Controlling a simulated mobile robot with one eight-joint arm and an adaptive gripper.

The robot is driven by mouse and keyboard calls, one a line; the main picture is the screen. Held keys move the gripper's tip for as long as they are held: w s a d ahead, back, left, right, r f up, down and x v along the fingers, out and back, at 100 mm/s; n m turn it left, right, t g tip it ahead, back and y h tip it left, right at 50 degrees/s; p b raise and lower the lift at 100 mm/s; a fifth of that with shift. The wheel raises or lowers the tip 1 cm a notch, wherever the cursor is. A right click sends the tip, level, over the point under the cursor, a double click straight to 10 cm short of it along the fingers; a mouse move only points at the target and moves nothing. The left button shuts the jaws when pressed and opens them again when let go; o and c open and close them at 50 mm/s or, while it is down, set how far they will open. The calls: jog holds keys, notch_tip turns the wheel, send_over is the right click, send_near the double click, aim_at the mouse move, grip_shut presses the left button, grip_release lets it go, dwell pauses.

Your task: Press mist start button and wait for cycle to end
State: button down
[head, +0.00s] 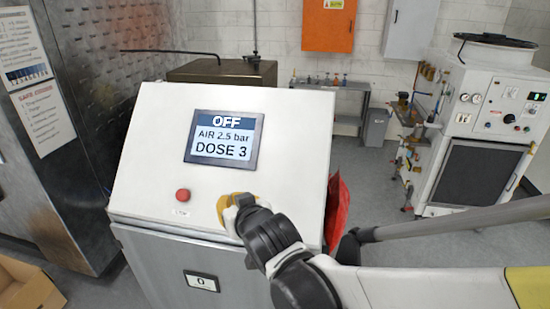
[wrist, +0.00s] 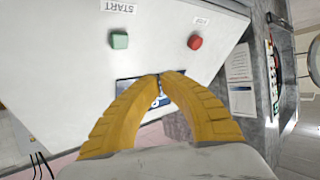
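The control console (head: 140,170) has a sloped white panel. Its screen (head: 222,139) reads OFF, AIR 2.5 bar, DOSE 3. A red stop button (head: 182,195) sits at the panel's lower left. In the wrist view, which is upside down, the green button (wrist: 120,40) is labelled START and the red button (wrist: 195,42) is beside it. My gripper (wrist: 164,76) has its yellow fingertips together with nothing between them. They are over the screen's edge in that view, apart from both buttons. In the head view my gripper (head: 226,207) covers the green button.
A plate showing 0 (head: 202,281) is on the console front. A red item (head: 337,208) hangs at its right side. A white machine (head: 487,125) stands at right, a metal cabinet (head: 75,130) at left. A cardboard box (head: 28,286) lies at lower left. Floor is clear between console and white machine.

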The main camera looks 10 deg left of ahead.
jog(key=shift+d, duration=0.15)
jog(key=shift+w+d+f+b, duration=0.2)
jog(key=shift+w+f+b, duration=2.6)
jog(key=shift+w+f, duration=0.35)
jog(key=shift+w+f+b, duration=0.25)
jog(key=shift+f+b, duration=0.05)
jog(key=shift+w+f+b, duration=0.35)
jog(key=shift+r, duration=0.1)
dwell(0.4)
jog(key=shift+s+r+p, duration=0.55)
jog(key=shift+s+r, duration=0.05)
jog(key=shift+s, duration=0.05)
